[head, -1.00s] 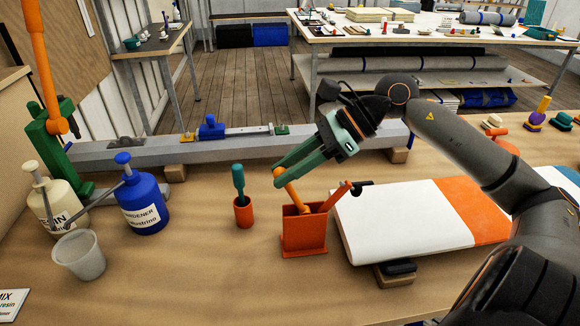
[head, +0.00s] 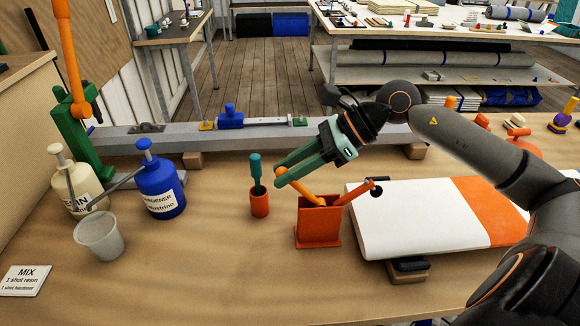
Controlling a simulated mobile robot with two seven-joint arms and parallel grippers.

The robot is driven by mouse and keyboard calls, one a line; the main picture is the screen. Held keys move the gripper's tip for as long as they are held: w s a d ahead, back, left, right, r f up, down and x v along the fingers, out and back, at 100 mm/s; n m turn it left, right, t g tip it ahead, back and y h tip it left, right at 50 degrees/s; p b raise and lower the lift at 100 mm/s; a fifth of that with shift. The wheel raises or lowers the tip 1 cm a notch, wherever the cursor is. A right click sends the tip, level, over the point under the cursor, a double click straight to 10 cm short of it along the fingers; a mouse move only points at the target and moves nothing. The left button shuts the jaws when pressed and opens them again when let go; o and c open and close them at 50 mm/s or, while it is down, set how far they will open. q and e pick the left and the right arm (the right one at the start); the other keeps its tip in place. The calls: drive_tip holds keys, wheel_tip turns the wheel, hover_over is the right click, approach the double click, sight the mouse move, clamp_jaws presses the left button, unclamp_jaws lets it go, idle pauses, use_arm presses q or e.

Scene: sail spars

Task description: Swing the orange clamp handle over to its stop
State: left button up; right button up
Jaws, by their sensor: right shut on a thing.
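The orange clamp handle (head: 68,55) stands nearly upright at the far left, joined to a green clamp body (head: 78,140); its top is cut off by the picture's edge. My right gripper (head: 280,178) is well to the right of it, shut on an orange rod (head: 303,190) that slants out of an open orange box (head: 318,222). The rod's lower end is hidden in the box. My left gripper is not in view.
A cream bottle (head: 75,187), a blue bottle (head: 160,188) and a clear cup (head: 100,238) stand near the clamp. A small orange pot (head: 259,203) holds a teal-handled tool. A grey beam (head: 250,138) runs behind. A white-and-orange panel (head: 420,220) lies right.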

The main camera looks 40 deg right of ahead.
drive_tip(key=shift+a, duration=0.1)
drive_tip(key=shift+d+f+x, duration=0.1)
drive_tip(key=shift+f+x, duration=0.05)
drive_tip(key=shift+x, duration=0.65)
drive_tip(key=shift+d+f+x, duration=0.1)
drive_tip(key=shift+f+x, duration=0.05)
drive_tip(key=shift+x, duration=0.7)
drive_tip(key=shift+s, duration=0.1)
drive_tip(key=shift+w+a+f+b, duration=0.2)
drive_tip(key=shift+f+b, duration=0.15)
drive_tip(key=shift+f, duration=0.15)
drive_tip(key=shift+w+a+f+b, duration=0.1)
drive_tip(key=shift+a+f+b, duration=0.15)
drive_tip(key=shift+f, duration=0.3)
drive_tip(key=shift+w+a+f+b, duration=0.1)
drive_tip(key=shift+a+f+b, duration=0.1)
drive_tip(key=shift+f+b, duration=0.25)
drive_tip(key=shift+f, duration=0.1)
